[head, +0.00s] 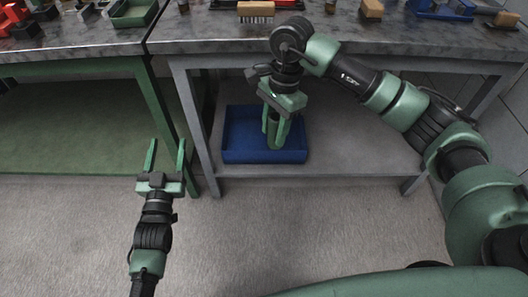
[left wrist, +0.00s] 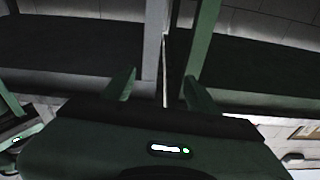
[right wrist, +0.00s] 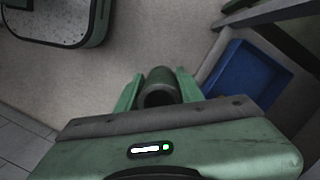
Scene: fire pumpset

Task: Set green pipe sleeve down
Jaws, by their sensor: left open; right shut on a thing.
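The green pipe sleeve (right wrist: 160,82) is a dark green hollow cylinder, held between the fingers of my right gripper (right wrist: 157,88). In the head view my right gripper (head: 278,128) points down, shut on the sleeve (head: 272,127), in front of the lower shelf. There it overlaps the blue tray (head: 232,152), but in the right wrist view the tray (right wrist: 245,75) lies off to the right, apart from the sleeve. My left gripper (head: 167,148) is open and empty, low in front of the benches. Its open fingers also show in the left wrist view (left wrist: 157,88).
The blue tray stands on the lower shelf (head: 345,150) of the grey bench, with bare shelf to its right. The bench top (head: 400,38) overhangs it, and legs (head: 193,125) stand at the sides. A green bench stands left. Brushes (head: 256,11) and trays lie on top.

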